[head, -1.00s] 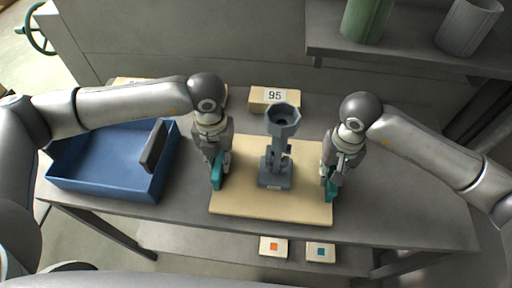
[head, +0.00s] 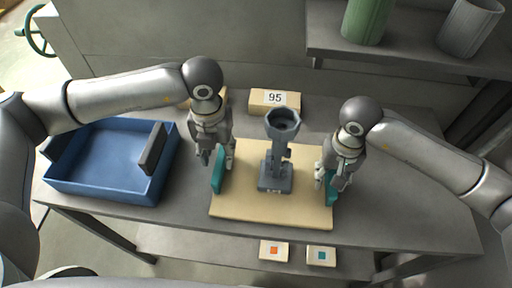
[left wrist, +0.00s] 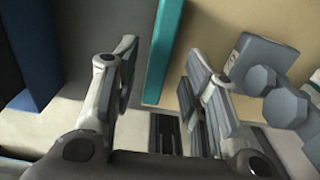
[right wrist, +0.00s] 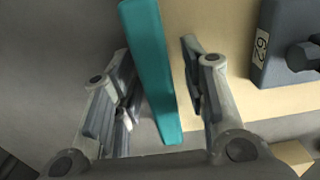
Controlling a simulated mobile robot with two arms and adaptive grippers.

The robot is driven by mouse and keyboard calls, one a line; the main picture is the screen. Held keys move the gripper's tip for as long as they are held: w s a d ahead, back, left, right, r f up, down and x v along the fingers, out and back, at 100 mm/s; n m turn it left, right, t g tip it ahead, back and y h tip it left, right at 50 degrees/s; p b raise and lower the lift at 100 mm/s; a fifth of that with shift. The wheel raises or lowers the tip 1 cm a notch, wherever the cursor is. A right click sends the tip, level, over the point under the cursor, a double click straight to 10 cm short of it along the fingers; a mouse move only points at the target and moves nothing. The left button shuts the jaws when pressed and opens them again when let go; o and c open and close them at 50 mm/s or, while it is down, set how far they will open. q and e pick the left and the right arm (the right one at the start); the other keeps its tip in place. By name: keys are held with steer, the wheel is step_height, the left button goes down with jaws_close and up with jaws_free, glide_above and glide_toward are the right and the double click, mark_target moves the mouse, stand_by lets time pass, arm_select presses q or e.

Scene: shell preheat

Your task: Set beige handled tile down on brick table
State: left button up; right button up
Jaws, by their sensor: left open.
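The beige handled tile (head: 240,204) lies flat on the grey table (head: 410,215), which appears to be the brick table. It has a teal handle at each side and bears a grey stand with a cup-like top (head: 279,150). My left gripper (head: 218,163) is open at the left handle (head: 217,180); the handle (left wrist: 163,50) shows beyond its spread fingers in the left wrist view. My right gripper (head: 328,180) is open at the right handle; the teal handle (right wrist: 150,75) stands between its fingers with gaps in the right wrist view. The tile's underside is hidden.
A blue bin (head: 100,188) with dark grips stands left on the table. A beige block marked 95 (head: 274,101) lies behind the tile. Two small marked tiles (head: 273,251) lie on a lower shelf. A shelf with a green vessel (head: 366,20) overhangs at the back right.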

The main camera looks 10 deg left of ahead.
steer(key=shift+r, duration=0.1)
arm_select(q)
step_height(320, 180, up, 8)
arm_select(e)
step_height(320, 180, up, 12)
stand_by(0.4)
stand_by(0.4)
